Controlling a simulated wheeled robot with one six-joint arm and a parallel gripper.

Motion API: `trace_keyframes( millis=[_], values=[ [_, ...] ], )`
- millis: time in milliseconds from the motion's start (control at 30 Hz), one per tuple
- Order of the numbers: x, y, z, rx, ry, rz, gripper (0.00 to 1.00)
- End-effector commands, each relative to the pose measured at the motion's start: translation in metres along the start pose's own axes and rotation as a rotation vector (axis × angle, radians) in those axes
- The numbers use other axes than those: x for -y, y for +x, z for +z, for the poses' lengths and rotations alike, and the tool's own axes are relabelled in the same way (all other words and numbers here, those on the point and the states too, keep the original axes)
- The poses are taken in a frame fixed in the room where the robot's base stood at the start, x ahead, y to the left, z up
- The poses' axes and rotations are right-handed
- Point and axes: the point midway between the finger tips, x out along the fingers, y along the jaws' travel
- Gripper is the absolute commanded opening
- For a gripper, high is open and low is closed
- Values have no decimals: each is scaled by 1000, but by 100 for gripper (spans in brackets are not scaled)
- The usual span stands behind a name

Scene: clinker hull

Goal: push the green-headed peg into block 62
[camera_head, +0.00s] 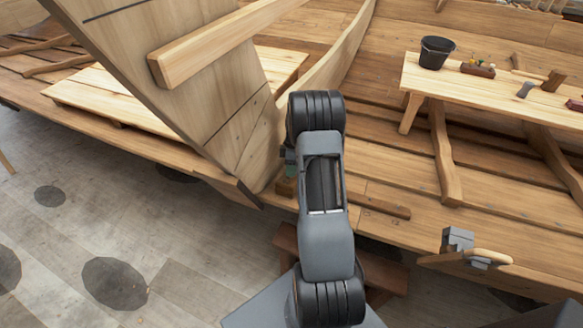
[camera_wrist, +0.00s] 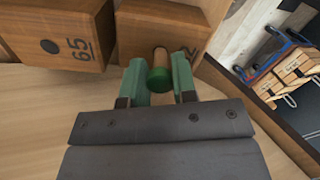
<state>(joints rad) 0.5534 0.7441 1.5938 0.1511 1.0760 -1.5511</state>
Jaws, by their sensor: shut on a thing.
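In the wrist view, the green-headed peg (camera_wrist: 159,79) sits between the two green fingers of my gripper (camera_wrist: 160,76), which is shut on it. Its green head faces the camera and its short wooden shaft points at a wooden block (camera_wrist: 150,28). Only part of that block's number shows, ending in what looks like a 2. The shaft's far end is at the block's face; I cannot tell how deep it sits, and no hole is visible around it. In the head view, my arm hides the peg and most of my gripper.
Block 65 (camera_wrist: 55,30), with a dark round spot, is just left in the wrist view. A blue cart with wooden boxes (camera_wrist: 290,70) stands farther right. In the head view, a large plank (camera_head: 190,80) rises left of my arm; a bench (camera_head: 490,95) carries a black bucket (camera_head: 435,53).

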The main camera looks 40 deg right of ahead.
Motion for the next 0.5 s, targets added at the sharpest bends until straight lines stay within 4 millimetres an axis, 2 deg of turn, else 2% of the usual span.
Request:
trace_keyframes(
  millis=[233,267,500],
  values=[
    [0,4,0,0,0,0,4],
    [0,4,0,0,0,-1,28],
    [0,4,0,0,0,0,51]
  ],
)
